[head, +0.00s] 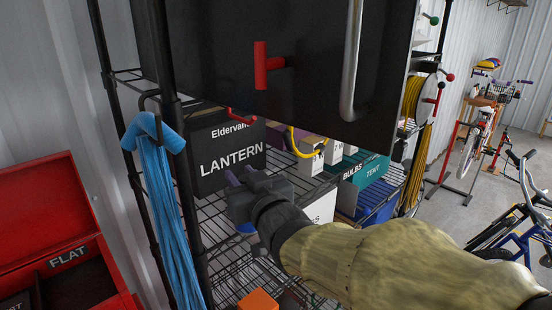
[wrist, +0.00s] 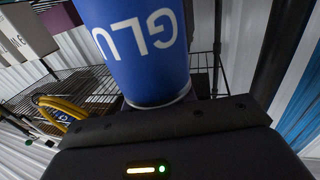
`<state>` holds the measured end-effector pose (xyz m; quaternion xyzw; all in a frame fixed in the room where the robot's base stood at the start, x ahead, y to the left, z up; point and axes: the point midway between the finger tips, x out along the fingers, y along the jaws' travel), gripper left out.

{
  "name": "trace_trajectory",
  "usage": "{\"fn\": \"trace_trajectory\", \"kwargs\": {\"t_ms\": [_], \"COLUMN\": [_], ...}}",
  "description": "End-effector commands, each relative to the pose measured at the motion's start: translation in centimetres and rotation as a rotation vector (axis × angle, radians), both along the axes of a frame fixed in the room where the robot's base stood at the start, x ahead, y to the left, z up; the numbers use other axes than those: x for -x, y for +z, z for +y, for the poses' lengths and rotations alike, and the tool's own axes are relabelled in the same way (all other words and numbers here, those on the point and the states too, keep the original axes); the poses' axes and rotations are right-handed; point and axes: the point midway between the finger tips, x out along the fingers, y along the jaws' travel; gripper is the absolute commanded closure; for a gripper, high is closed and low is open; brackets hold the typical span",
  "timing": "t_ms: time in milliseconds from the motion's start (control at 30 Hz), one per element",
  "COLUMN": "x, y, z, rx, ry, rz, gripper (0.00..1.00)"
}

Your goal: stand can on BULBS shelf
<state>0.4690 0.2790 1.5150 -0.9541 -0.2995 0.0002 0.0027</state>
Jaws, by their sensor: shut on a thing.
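A blue can (wrist: 138,45) with white letters "GLU" upside down fills the top middle of the wrist view, close against my gripper's dark body. My gripper (head: 238,180) is shut on the can, in front of the wire rack in the head view. A small blue patch (head: 246,228) below the gripper may be part of the can; the rest is hidden.
A black LANTERN box (head: 230,155) stands behind my gripper. White boxes (head: 312,160) and a yellow hooked thing (head: 300,146) are to its right. A black panel (head: 310,60) with handles overhangs the rack. Blue straps (head: 168,220) hang left; a red toolbox (head: 50,215) is farther left.

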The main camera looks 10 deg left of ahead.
Motion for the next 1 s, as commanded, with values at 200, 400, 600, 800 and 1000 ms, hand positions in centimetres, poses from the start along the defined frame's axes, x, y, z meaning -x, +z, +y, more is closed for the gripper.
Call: {"fn": "trace_trajectory", "kwargs": {"t_ms": [200,400,600,800,1000], "x": [-1.9,-3.3,-4.7,-6.2,-7.3], "y": [-0.4,0.1,0.2,0.5,0.3], "z": [1.3,2.4,3.4,4.5,5.1], "rx": [-0.006,-0.010,-0.010,-0.007,-0.004], "ry": [-0.001,0.005,0.003,0.006,0.002], "rz": [-0.004,-0.003,-0.003,0.000,-0.001], "gripper": [1.00,1.00,1.00,1.00,1.00]}}
